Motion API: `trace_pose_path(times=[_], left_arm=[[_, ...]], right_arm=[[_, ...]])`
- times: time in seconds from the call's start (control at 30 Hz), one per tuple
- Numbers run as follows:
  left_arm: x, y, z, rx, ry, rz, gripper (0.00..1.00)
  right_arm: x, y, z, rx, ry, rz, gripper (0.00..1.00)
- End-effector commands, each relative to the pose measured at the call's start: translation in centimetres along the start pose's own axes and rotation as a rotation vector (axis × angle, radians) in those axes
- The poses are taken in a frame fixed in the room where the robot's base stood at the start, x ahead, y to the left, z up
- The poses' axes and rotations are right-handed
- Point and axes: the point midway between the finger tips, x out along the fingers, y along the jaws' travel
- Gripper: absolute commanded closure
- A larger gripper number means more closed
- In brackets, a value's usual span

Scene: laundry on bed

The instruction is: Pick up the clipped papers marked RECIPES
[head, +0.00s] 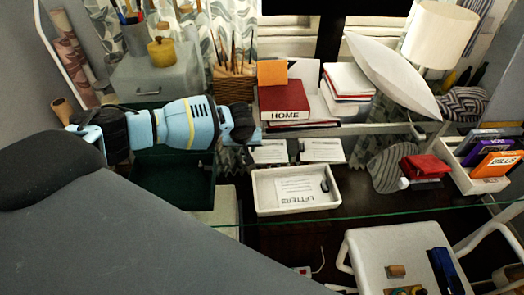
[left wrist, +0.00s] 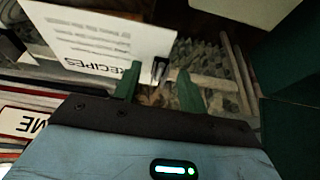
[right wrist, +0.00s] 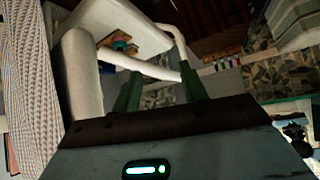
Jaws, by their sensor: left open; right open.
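The white clipped papers marked RECIPES (left wrist: 95,38) fill the upper left of the left wrist view, with a black clip (left wrist: 159,69) on their right edge. In the head view they appear to be the left one of two small sheets (head: 270,152), just right of my left gripper (head: 258,136). In the left wrist view my left gripper (left wrist: 159,85) is open. The clip shows between its green fingertips; I cannot tell whether they touch it. My right gripper (right wrist: 160,86) is open and empty in its wrist view, and out of the head view.
Another clipped sheet (head: 322,150) lies to the right. A white LETTERS tray (head: 262,190) stands in front, and a red HOME book (head: 285,112) behind. A dark green box (head: 172,185) lies under my left arm. A white chair (right wrist: 84,75) is close to my right gripper.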

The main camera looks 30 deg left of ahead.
Motion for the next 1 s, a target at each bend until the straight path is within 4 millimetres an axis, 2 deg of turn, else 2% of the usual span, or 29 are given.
trace_pose_path(times=[0.07, 0.37, 0.63, 0.73, 1.0], left_arm=[[-0.1, 0.0, -0.1, 0.0, 0.001, 0.001, 0.59], [-0.1, 0.0, 0.0, 0.0, 0.001, 0.0, 0.99], [-0.2, 0.0, -0.1, -0.001, 0.001, 0.001, 1.0], [-0.8, 0.0, -0.4, -0.001, 0.002, 0.002, 1.0], [-5.3, 0.1, -2.3, -0.001, 0.006, 0.005, 1.0]], right_arm=[[0.0, -0.1, -0.1, 0.001, 0.001, 0.0, 0.57], [0.0, -0.1, 0.0, 0.001, 0.0, -0.001, 0.57], [0.1, -0.1, 0.1, 0.001, -0.001, -0.001, 0.57], [0.0, -0.1, -0.1, 0.0, 0.002, 0.0, 0.57], [-0.1, 0.2, -1.2, -0.009, 0.023, 0.003, 0.57]])
